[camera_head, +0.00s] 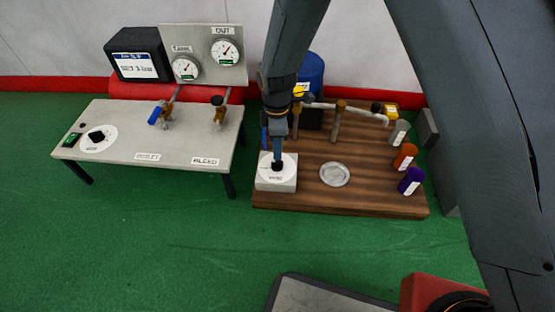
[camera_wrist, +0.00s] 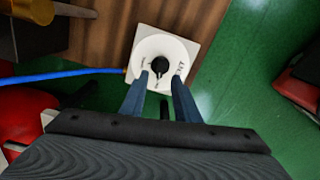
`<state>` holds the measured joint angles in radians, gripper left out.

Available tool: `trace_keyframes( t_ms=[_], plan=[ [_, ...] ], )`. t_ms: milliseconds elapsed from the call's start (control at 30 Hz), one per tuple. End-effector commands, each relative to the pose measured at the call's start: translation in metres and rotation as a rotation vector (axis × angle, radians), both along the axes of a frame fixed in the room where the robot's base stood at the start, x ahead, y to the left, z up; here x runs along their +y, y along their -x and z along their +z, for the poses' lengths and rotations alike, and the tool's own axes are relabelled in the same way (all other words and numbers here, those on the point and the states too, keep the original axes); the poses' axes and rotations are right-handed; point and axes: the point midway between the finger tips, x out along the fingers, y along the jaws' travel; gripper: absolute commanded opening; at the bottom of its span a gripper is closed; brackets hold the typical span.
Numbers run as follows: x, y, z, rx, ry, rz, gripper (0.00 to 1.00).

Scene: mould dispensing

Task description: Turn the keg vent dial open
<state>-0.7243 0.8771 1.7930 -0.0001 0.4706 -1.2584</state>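A white dial (camera_head: 266,180) with a black knob sits on a pale block (camera_head: 276,185) at the front left corner of the wooden board. In the wrist view the dial (camera_wrist: 171,45) is a white disc with small dark lettering, too small to read, and a black knob (camera_wrist: 160,64) with a pointer at its centre. A blue hose (camera_wrist: 60,75) runs to the block from the left. My gripper (camera_wrist: 162,76) points down over the dial with its two fingers apart, one on each side of the knob. I cannot tell whether they touch it. In the head view my gripper (camera_head: 277,164) covers part of the dial.
A blue keg (camera_head: 313,68) stands behind the board (camera_head: 300,198). Taps, a round silver plate (camera_head: 335,174) and several coloured bottles are to the right. A grey bench (camera_head: 130,116) with valves, gauges and another black-knobbed dial (camera_head: 97,138) stands left.

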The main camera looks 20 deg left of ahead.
Motion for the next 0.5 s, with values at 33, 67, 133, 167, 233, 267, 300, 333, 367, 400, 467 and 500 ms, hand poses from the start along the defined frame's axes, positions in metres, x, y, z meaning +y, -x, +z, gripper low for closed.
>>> trace_keyframes(
  t_ms=[33,67,133,167,233,267,300,333,367,400,467,500],
  plan=[
    [0.0,0.0,-0.011,0.001,0.002,0.0,0.29],
    [0.0,0.0,-0.015,0.001,0.002,0.0,0.29],
    [0.0,0.0,-0.026,0.001,0.002,0.0,0.29],
    [0.0,0.0,-0.031,0.001,0.002,-0.001,0.29],
    [-0.001,0.0,-0.042,0.001,0.002,-0.001,0.29],
    [0.0,0.0,-0.046,0.001,0.002,-0.001,0.29],
    [0.0,0.0,-0.05,0.001,0.002,-0.001,0.29],
    [0.0,0.0,-0.053,0.001,0.002,-0.001,0.29],
    [0.0,0.0,-0.055,0.001,0.0,-0.001,0.29],
    [0.0,0.0,-0.057,0.001,0.0,-0.001,0.29],
    [0.0,0.0,-0.059,0.001,0.0,-0.001,0.29],
    [0.0,0.0,-0.06,0.001,0.0,-0.001,0.29]
  ],
)
